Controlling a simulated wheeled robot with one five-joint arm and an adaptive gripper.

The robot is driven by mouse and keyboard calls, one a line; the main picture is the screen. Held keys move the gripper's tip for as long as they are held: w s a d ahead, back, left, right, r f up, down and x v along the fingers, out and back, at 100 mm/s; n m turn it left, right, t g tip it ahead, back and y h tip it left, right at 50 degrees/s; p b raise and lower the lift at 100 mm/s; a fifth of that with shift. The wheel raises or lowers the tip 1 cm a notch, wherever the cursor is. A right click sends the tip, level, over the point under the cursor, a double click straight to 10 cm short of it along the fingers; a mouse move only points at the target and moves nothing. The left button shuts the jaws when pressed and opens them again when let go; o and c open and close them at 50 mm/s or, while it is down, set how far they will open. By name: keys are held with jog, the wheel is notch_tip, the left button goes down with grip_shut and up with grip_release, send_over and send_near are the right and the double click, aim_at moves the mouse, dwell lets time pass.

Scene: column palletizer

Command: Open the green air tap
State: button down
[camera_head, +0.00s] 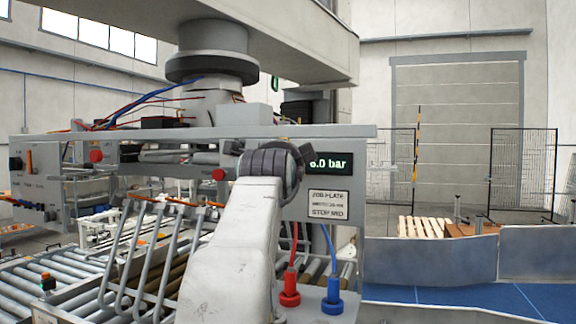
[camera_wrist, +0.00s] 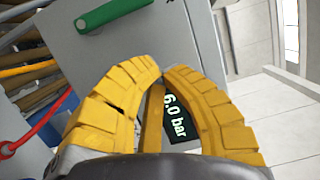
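The green tap handle (camera_wrist: 115,14) shows at the top of the wrist view, against a light grey panel (camera_wrist: 65,40). It is a bar with rounded ends, and its right end is cut by the frame edge. My gripper (camera_wrist: 161,70) has yellow ribbed fingers. Its tips meet or nearly meet, with nothing seen held between them. The tips are below the handle in that picture and apart from it. In the head view, my arm and wrist cover part of the panel, and neither the handle nor my fingers can be made out clearly.
A pressure display (camera_head: 329,163) reads 6.0 bar; my fingers partly cover it in the wrist view (camera_wrist: 177,122). Below it are a sign plate (camera_head: 328,205), a red hose fitting (camera_head: 290,291) and a blue one (camera_head: 332,296). A roller conveyor (camera_head: 35,290) lies at left.

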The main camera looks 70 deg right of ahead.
jog(key=b+v, duration=0.2)
jog(key=v, duration=0.5)
jog(key=shift+s+a, duration=0.2)
jog(key=shift+a, duration=0.05)
jog(key=w+a+f+n+t+y, duration=0.2)
jog(key=w+a+f+n+y, duration=0.3)
jog(key=w+a+f+n, duration=0.55)
jog(key=w+a+f+n+t+y, duration=0.2)
jog(key=w+a+f+n+y, duration=0.45)
jog(key=f, duration=0.75)
jog(key=a+f+n+g+y, duration=0.1)
jog(key=a+f+n+y, duration=0.2)
jog(key=a+f+n, duration=0.65)
jog(key=s+a+f+n+g+y, duration=0.3)
jog(key=s+a+f+n, duration=0.4)
jog(key=s+a+f, duration=0.3)
jog(key=a+f, duration=0.3)
jog(key=f, duration=0.1)
jog(key=shift+a+f+g, duration=0.25)
jog(key=shift+f+g, duration=0.1)
jog(key=shift+g, duration=0.05)
jog(key=shift+s+n, duration=0.15)
jog(key=shift+n, duration=0.1)
